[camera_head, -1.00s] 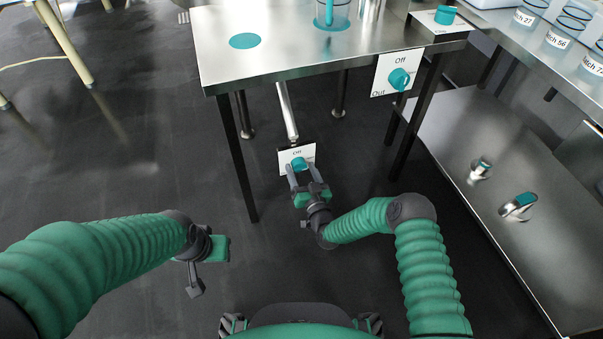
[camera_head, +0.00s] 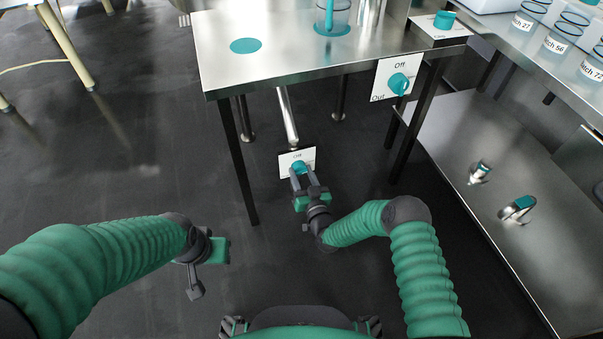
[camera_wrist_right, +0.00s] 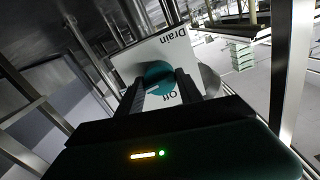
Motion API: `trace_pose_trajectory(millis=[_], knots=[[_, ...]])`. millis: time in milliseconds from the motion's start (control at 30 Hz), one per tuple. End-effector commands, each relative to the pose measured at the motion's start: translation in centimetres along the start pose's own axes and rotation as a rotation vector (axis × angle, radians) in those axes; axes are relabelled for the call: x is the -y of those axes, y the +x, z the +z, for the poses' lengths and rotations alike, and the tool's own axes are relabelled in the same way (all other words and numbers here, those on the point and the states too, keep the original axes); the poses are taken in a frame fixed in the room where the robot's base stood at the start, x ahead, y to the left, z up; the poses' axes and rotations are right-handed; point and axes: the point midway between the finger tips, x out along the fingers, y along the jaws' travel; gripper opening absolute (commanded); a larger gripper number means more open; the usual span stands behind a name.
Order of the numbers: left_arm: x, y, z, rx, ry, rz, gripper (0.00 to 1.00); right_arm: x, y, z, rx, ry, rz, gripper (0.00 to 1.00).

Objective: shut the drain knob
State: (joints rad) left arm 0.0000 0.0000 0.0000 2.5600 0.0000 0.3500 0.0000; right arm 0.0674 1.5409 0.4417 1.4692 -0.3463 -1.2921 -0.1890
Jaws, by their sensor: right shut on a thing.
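The drain knob (camera_head: 299,167) is a teal dial on a white panel (camera_head: 308,157) at the end of a pipe under the steel table. In the right wrist view the knob (camera_wrist_right: 157,78) sits between the two dark fingers, on a panel lettered "Drain" and "Off" (camera_wrist_right: 150,55). My right gripper (camera_head: 303,178) is shut on the knob; the right wrist view also shows the gripper (camera_wrist_right: 162,92). The fingers hide the knob's sides. My left gripper (camera_head: 205,262) is at the lower left, far from the knob; its finger opening is not clear.
The steel table (camera_head: 290,65) stands above the panel, with dark legs on both sides. Another teal knob (camera_head: 398,84) marked "Off" and "Out" hangs at its right front. A lower steel shelf (camera_head: 480,230) lies to the right.

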Motion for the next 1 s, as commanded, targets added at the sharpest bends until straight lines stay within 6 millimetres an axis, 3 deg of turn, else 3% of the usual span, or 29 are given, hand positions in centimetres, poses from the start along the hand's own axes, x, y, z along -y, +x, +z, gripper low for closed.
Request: trace_pose_trajectory(millis=[500,1000], knots=[[0.0,-3.0,-0.7,0.0,0.0,0.0,0.36,0.2,-0.1,-0.1,0.003,-0.434,-0.003,0.02],[0.0,-4.7,-1.1,0.0,0.0,0.0,0.36,0.3,-0.1,0.1,0.003,-0.909,-0.005,0.02]])
